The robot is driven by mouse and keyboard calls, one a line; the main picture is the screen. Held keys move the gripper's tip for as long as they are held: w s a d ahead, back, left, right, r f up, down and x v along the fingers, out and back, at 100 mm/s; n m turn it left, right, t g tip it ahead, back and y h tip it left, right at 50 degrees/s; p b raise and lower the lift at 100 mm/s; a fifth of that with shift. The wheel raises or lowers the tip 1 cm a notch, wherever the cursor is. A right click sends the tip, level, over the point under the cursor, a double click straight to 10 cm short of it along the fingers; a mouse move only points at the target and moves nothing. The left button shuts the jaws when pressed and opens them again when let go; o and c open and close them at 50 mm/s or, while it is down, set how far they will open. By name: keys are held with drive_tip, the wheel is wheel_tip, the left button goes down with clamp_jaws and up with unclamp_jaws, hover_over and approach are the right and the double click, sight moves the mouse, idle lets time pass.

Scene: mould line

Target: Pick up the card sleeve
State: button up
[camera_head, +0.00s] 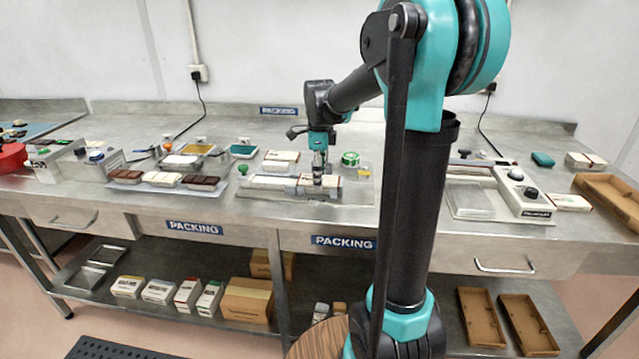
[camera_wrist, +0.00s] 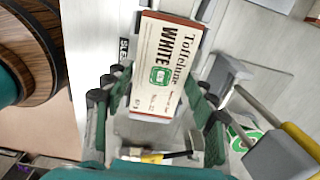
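The card sleeve (camera_wrist: 163,62) is a white box with brown ends, printed "Toffelune WHITE" with a green mark. In the wrist view it lies between and beyond the fingers of my gripper (camera_wrist: 160,88), which stand apart on either side of it. I cannot tell whether either finger touches it. In the head view my gripper (camera_head: 318,172) points down over a grey metal fixture (camera_head: 262,190) at the middle of the bench. The sleeve there (camera_head: 332,181) is partly hidden by the gripper.
A green tape roll (camera_head: 350,159) stands just behind the fixture. A tray of chocolate bars (camera_head: 163,180) lies to the left. A white sealing machine (camera_head: 522,190) and an open cardboard box (camera_head: 610,196) are at the right.

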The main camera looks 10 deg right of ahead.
drive_tip(key=c, duration=0.6)
drive_tip(key=shift+r, duration=0.1)
wheel_tip(320, 180, up, 20)
drive_tip(key=shift+d, duration=0.1)
idle(0.3)
